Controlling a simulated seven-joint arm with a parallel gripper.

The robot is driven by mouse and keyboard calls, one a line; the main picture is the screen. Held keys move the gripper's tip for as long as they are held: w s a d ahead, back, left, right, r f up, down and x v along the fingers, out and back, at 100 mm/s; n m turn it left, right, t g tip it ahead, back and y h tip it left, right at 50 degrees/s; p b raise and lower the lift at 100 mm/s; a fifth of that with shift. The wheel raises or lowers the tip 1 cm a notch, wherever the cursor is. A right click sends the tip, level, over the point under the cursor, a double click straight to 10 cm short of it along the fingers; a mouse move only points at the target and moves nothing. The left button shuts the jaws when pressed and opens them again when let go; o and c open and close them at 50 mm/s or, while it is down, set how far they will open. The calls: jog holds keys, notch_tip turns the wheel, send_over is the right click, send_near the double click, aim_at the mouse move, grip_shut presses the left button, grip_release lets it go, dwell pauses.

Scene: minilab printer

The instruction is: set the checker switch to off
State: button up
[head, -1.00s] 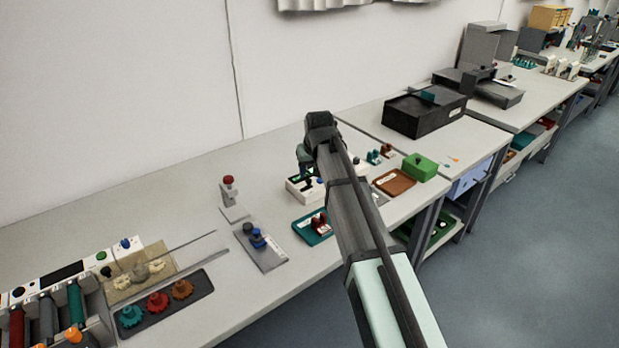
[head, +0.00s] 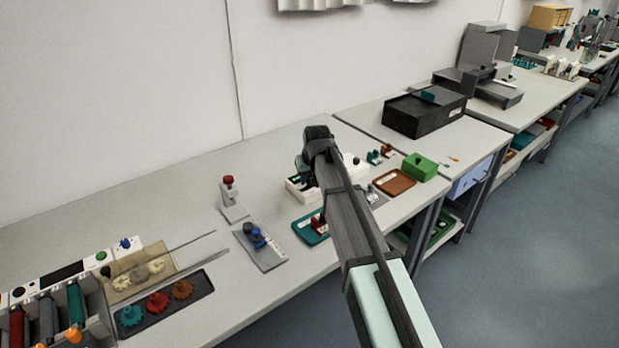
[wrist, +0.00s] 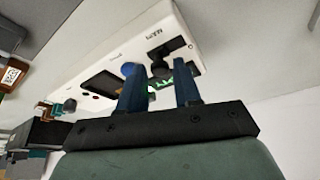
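The checker appears to be the white box (wrist: 110,48) that fills the upper middle of the wrist view. The switch's position cannot be read. In the head view the white box (head: 294,190) is partly hidden behind my arm. My gripper (wrist: 160,72) has its two blue fingers apart, close to the box face near the knob and the black part. Nothing clearly sits gripped between them; contact cannot be told.
A teal tray (head: 303,226) and a grey plate with a blue knob (head: 262,252) lie in front and to the left. A red-topped stand (head: 229,190) is left. A brown tray (head: 394,190) and green box (head: 419,167) are right. Bare bench lies behind.

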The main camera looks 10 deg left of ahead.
grip_shut()
dwell(0.3)
jog(key=shift+s+a, duration=0.95)
jog(key=shift+o, duration=1.6)
grip_release()
jog(key=v, duration=1.3)
jog(key=shift+r, duration=0.35)
jog(key=shift+s, duration=0.1)
